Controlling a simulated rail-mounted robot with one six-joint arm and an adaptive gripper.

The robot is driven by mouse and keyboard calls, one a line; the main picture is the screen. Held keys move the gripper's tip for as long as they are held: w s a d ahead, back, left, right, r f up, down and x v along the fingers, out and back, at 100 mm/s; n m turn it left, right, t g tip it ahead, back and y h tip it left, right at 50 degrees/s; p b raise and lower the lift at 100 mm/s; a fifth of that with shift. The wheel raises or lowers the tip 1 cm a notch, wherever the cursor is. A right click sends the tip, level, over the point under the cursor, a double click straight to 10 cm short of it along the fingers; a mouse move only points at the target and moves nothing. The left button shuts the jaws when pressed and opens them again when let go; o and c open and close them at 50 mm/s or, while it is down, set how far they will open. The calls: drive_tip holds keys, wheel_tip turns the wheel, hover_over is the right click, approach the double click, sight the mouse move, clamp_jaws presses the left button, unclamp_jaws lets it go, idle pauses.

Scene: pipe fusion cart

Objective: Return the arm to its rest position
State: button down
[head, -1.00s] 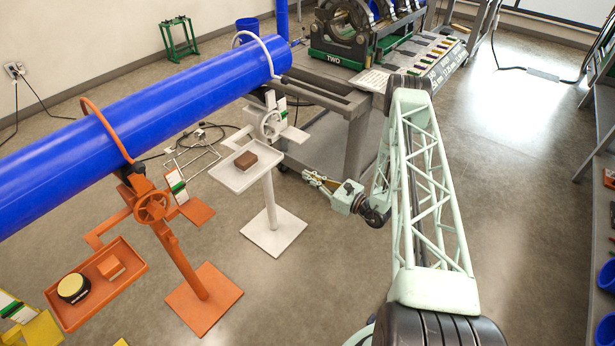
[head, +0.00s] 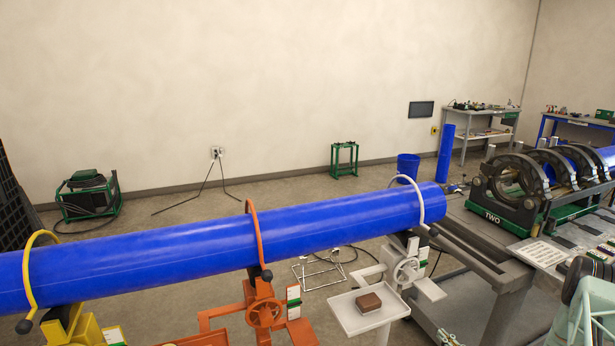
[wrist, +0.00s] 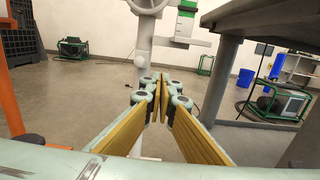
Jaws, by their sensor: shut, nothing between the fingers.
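My gripper (wrist: 160,88) shows in the wrist view with its yellow-lined fingers brought together at the tips and nothing between them. It points past the white pipe stand (wrist: 143,50), whose post stands behind the fingertips; I cannot tell the gap between them. In the head view only a pale green piece of my arm shows at the lower right edge, and my gripper is out of that picture.
A long blue pipe (head: 150,258) rests on yellow, orange (head: 264,312) and white (head: 405,270) stands. The white stand's tray (head: 347,313) holds a brown block (head: 368,302). The grey cart (head: 505,275) carries the fusion machine (head: 520,190). In the wrist view, a grey table (wrist: 260,22) overhangs at right.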

drive_tip(key=w+a+r+n+g+y, duration=0.1)
drive_tip(key=a+r+n+g+y, duration=0.2)
drive_tip(key=a+r, duration=0.5)
drive_tip(key=w+a+r+n+g+y, duration=0.1)
drive_tip(key=a+r+n+g+y, duration=0.25)
drive_tip(key=r, duration=0.85)
drive_tip(key=s+a+r+n+g+y, duration=0.1)
drive_tip(key=s+a+r+n+g, duration=0.3)
drive_tip(key=a+r, duration=0.55)
drive_tip(key=s+a+r+n+g+y, duration=0.1)
drive_tip(key=s+a+r+n+g, duration=0.1)
drive_tip(key=s+a+r+n, duration=0.5)
drive_tip(key=s+a+r+n+g+h, duration=0.3)
drive_tip(key=s+a+r+n+h, duration=0.15)
drive_tip(key=s+r, duration=0.65)
drive_tip(key=s+a+r+n+g+h, duration=0.25)
drive_tip(key=s+a+r+n, duration=0.4)
drive_tip(key=s, duration=0.85)
drive_tip(key=s+d+r+n+t+h, duration=0.1)
drive_tip(key=s+d+r+t+h, duration=0.1)
drive_tip(key=s, duration=0.6)
drive_tip(key=s+d+r+n+t+h, duration=0.2)
drive_tip(key=s+d+r+h, duration=0.3)
drive_tip(key=s+d, duration=0.3)
drive_tip(key=shift+s+d+t+h, duration=0.25)
drive_tip(key=shift+s+t+h, duration=0.2)
drive_tip(key=shift+s+t, duration=0.15)
